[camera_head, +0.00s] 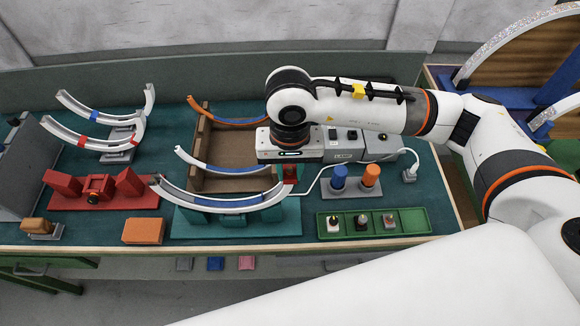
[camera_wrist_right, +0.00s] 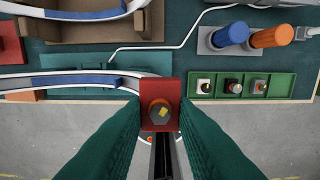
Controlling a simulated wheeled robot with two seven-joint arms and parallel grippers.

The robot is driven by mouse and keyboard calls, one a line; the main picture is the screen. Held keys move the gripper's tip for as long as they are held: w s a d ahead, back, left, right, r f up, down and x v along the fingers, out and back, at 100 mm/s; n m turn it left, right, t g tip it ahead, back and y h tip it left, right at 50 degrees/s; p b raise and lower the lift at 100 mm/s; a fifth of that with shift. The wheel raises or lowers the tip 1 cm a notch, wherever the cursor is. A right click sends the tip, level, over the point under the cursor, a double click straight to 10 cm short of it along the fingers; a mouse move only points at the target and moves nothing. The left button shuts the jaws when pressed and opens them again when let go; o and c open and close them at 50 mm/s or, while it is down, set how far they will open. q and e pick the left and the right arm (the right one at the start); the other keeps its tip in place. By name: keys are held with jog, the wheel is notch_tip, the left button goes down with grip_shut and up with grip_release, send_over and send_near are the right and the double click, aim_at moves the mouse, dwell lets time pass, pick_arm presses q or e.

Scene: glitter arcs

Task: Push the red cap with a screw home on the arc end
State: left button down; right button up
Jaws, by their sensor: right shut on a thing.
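The red cap with a screw (camera_wrist_right: 153,88) is between the two green fingers of my right gripper (camera_wrist_right: 160,112), which is shut on it. A yellowish spot shows in the round screw head on its face. In the head view the red cap (camera_head: 290,172) shows under my right wrist, with the fingers mostly hidden. The arc (camera_head: 222,202), pale with a blue stretch, lies in a teal cradle (camera_head: 180,224). Its right end meets the cap's left side in the right wrist view (camera_wrist_right: 125,80); I cannot tell how deep it sits. My left gripper is out of view.
A green tray (camera_head: 419,226) with several small parts stands at the right, below blue (camera_head: 340,177) and orange (camera_head: 371,176) knobs. A brown open box (camera_head: 198,150) is behind the arc. A red fixture (camera_head: 58,205) and an orange block (camera_head: 143,231) are left.

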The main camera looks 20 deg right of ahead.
jog(key=shift+f, duration=0.2)
jog(key=o, duration=1.4)
jog(key=shift+o, duration=0.2)
jog(key=shift+r, duration=0.2)
jog(key=shift+r+p, duration=0.95)
jog(key=shift+r, duration=2.4)
